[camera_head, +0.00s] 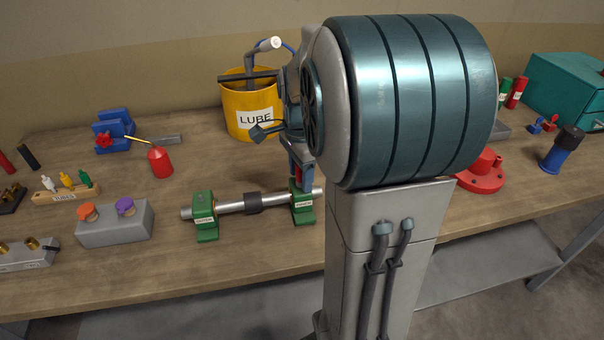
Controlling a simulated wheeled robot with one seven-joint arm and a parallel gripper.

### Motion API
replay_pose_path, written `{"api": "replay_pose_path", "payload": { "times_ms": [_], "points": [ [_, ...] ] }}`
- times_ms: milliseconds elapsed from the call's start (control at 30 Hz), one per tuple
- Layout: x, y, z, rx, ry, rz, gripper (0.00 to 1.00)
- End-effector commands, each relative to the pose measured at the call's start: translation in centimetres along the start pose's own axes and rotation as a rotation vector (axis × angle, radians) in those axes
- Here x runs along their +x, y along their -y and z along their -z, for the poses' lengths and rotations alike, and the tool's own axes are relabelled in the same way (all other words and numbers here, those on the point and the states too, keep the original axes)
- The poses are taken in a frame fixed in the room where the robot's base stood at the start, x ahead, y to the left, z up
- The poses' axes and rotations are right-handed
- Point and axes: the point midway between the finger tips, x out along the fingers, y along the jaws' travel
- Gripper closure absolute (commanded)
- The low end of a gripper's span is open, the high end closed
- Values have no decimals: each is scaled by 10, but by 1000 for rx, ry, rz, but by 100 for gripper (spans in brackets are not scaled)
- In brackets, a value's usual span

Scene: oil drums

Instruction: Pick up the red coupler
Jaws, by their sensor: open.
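A small red piece (298,173) shows just below my gripper (300,164), at the top of the right green stand (303,207). It looks like the red coupler, but it is mostly hidden and its full shape cannot be told. My gripper is open and points down at the right end of the steel shaft (228,207). My own arm hides much of the gripper and the area behind it. I cannot tell whether the fingers touch the red piece. A dark collar (253,203) sits around the middle of the shaft, between the two green stands.
A yellow LUBE bucket (238,103) stands behind my gripper. A red oil can (160,162), a grey block (115,226) and a blue vise (113,126) are to the left. A red flange (483,174) and a blue cylinder (557,155) are to the right. The front bench strip is clear.

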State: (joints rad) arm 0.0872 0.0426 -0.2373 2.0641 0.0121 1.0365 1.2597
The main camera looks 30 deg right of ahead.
Motion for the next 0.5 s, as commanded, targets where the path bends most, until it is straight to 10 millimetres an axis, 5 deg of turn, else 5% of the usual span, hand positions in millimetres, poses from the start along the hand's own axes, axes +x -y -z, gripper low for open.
{"api": "replay_pose_path", "payload": {
  "times_ms": [167,333,500],
  "points": [
    [0,0,0,0,0,1,54],
    [0,0,0,0,0,1,96],
    [0,0,0,0,0,1,100]
  ]
}}
